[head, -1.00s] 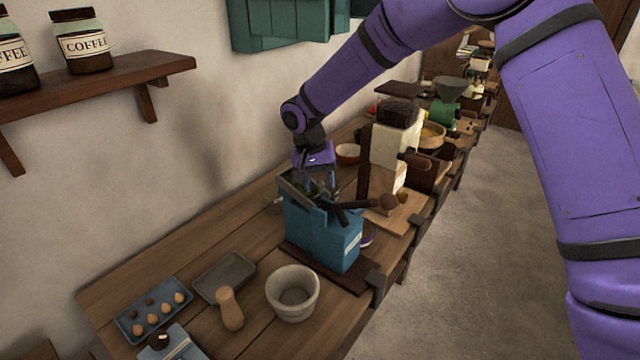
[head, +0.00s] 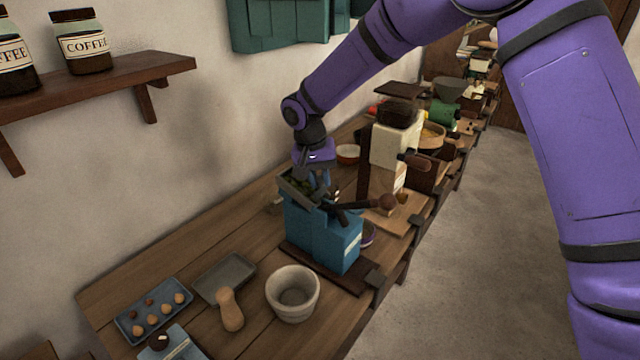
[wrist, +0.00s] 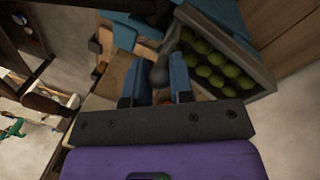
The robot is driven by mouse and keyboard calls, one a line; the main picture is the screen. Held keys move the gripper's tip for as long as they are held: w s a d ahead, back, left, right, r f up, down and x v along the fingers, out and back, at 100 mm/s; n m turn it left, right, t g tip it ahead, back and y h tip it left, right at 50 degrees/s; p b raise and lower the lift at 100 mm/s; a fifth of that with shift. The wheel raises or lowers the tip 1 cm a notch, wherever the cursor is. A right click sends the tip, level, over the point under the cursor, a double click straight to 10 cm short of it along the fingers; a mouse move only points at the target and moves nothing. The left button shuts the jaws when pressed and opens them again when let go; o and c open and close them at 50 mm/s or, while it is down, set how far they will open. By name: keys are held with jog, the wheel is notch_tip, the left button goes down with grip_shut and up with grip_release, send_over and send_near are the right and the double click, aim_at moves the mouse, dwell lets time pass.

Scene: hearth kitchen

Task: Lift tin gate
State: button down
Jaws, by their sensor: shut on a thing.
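A blue hand-cranked machine (head: 335,243) stands on the wooden counter. A grey hopper (head: 287,185) on its top holds green fruits, which show clearly in the wrist view (wrist: 212,66). My gripper (head: 320,182) points down over the top of the machine, beside the hopper. In the wrist view its two blue fingers (wrist: 157,86) are shut on a dark grey rounded piece (wrist: 159,75), which seems to be the tin gate's handle. The rest of the gate is hidden by the fingers and the machine, so I cannot tell how high it sits.
A cream and brown grinder (head: 395,145) stands just behind. A stone mortar (head: 293,293), a pestle (head: 230,311) and a grey tray (head: 224,278) lie in front. The wall is close on the left.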

jog(key=shift+r, duration=0.25)
jog(key=c, duration=1)
grip_release()
jog(key=r, duration=0.3)
jog(key=a+r, duration=0.1)
jog(key=r, duration=0.3)
jog(key=a+r, duration=0.1)
jog(key=r, duration=0.2)
jog(key=shift+r, duration=0.3)
